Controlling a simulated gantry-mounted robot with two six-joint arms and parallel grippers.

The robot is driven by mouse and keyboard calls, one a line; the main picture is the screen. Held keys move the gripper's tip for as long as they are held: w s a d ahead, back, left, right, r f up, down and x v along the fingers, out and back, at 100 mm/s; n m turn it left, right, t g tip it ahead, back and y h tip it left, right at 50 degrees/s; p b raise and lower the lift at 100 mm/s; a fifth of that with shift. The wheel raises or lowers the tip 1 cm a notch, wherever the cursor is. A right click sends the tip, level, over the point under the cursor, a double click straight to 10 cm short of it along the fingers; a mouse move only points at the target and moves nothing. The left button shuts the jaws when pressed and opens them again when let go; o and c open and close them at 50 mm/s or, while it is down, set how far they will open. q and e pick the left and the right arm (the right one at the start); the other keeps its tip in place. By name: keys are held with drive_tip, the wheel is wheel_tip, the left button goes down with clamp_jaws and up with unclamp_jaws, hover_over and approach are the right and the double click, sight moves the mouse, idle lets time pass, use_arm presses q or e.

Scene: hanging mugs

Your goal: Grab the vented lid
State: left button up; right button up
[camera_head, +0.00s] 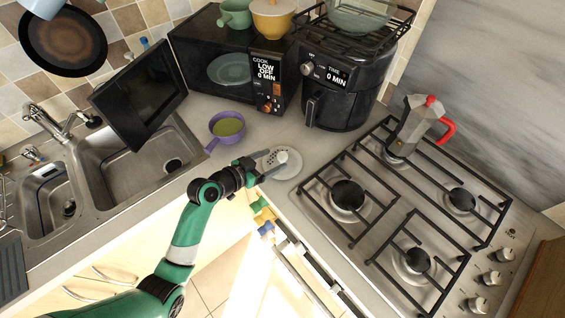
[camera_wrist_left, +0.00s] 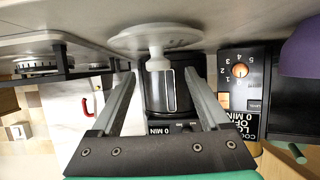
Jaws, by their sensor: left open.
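The vented lid (camera_head: 285,163) is a round white disc with small holes and an upright white knob. It lies on the counter between the purple pan and the stove. My left gripper (camera_head: 263,168) is at the lid's left side, close to the knob. In the left wrist view the lid (camera_wrist_left: 128,39) is ahead, upside down in the picture, with its knob between the lines of the two open fingers (camera_wrist_left: 160,78). The fingers look apart from the knob, and nothing is between them. My right gripper does not show.
A purple pan (camera_head: 228,128) stands just behind the gripper. The black air fryer (camera_head: 340,95) and the microwave (camera_head: 225,65) with its door open are at the back. The gas stove (camera_head: 400,215) with a moka pot (camera_head: 415,125) is to the right, the sink (camera_head: 120,165) left.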

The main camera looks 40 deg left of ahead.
sight(279, 158)
use_arm(q)
drive_tip(key=shift+x, duration=2.55)
drive_tip(key=shift+d+f, duration=0.1)
drive_tip(key=shift+d, duration=0.05)
clamp_jaws()
